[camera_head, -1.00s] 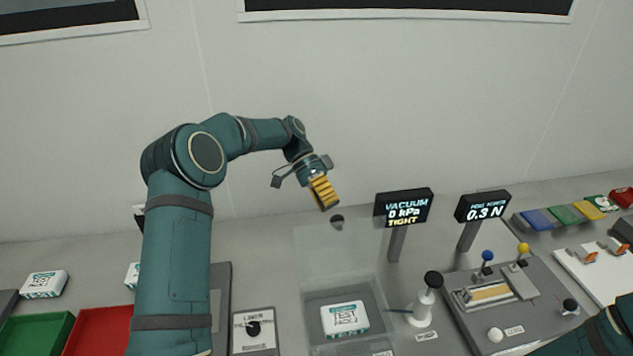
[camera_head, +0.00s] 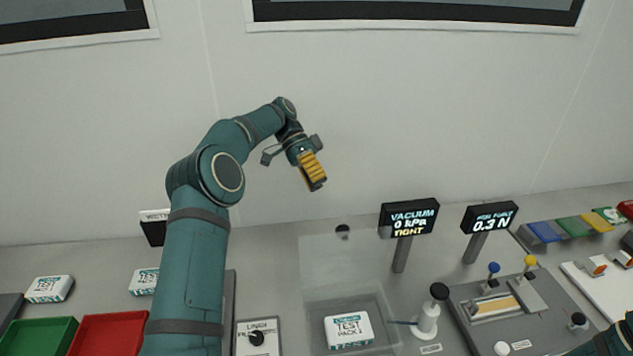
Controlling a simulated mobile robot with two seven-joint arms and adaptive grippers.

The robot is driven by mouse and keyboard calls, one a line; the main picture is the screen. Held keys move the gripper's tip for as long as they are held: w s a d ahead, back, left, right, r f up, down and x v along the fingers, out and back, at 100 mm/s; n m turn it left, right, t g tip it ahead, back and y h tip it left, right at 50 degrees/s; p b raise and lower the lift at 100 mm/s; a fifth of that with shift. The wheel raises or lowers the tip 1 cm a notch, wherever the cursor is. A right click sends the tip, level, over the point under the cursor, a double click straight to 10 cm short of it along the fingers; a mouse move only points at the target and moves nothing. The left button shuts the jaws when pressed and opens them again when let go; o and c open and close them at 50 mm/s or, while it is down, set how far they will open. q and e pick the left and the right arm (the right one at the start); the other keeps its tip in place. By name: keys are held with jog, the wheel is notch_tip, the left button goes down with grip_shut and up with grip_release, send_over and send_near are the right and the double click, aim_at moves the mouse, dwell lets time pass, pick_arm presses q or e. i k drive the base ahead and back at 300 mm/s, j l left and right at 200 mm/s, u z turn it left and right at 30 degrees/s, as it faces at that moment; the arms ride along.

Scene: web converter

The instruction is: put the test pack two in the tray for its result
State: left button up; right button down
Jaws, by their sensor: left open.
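A white test pack (camera_head: 348,330) lies in the clear-walled chamber (camera_head: 388,318); its printed number is too blurred to be sure of. The chamber's clear lid (camera_head: 340,262) stands raised at the back, with a dark knob at its top. The vacuum display (camera_head: 409,219) reads 0 kPa TIGHT. A green tray (camera_head: 38,322) and a red tray (camera_head: 100,320) stand at the lower left. My left gripper (camera_head: 314,178), with yellow finger pads, is open and empty, high above and behind the chamber. My right gripper is out of view.
Two more white packs, one at far left (camera_head: 49,289) and one partly behind my left arm (camera_head: 144,281), lie behind the trays. A black-knobbed post (camera_head: 429,312) stands right of the chamber. A peel-force display (camera_head: 489,217) and grey fixture (camera_head: 540,308) are further right.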

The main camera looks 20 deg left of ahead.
aim_at(353, 330)
jog(key=k, duration=1.5)
